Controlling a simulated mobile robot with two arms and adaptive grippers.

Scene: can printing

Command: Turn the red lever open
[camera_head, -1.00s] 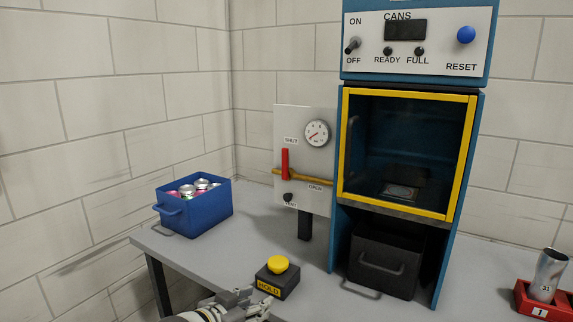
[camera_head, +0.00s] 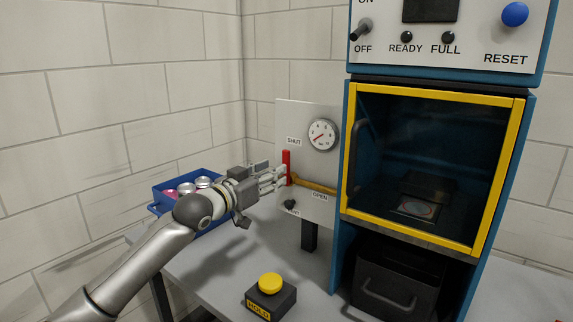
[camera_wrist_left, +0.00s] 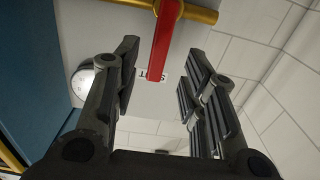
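The red lever (camera_head: 286,160) stands upright on the white panel (camera_head: 322,112), beside the SHUT label and at the left end of a brass pipe (camera_head: 316,187). My left gripper (camera_head: 281,177) is at the lever, its fingers pointing right and partly covering the lever's lower part. In the left wrist view the left gripper (camera_wrist_left: 161,58) is open, with the red lever (camera_wrist_left: 161,50) showing in the gap between its fingertips. I cannot tell whether either finger touches it. The OPEN label is at the lower right of the pipe. My right gripper is not in view.
A dial gauge (camera_head: 322,134) is above the pipe, and a dark vent knob (camera_head: 290,204) is below it. The blue machine with its yellow-framed door (camera_head: 510,140) stands to the right. A yellow HOLD button (camera_head: 270,282) is on the table in front. My forearm partly hides the blue can bin (camera_head: 162,208).

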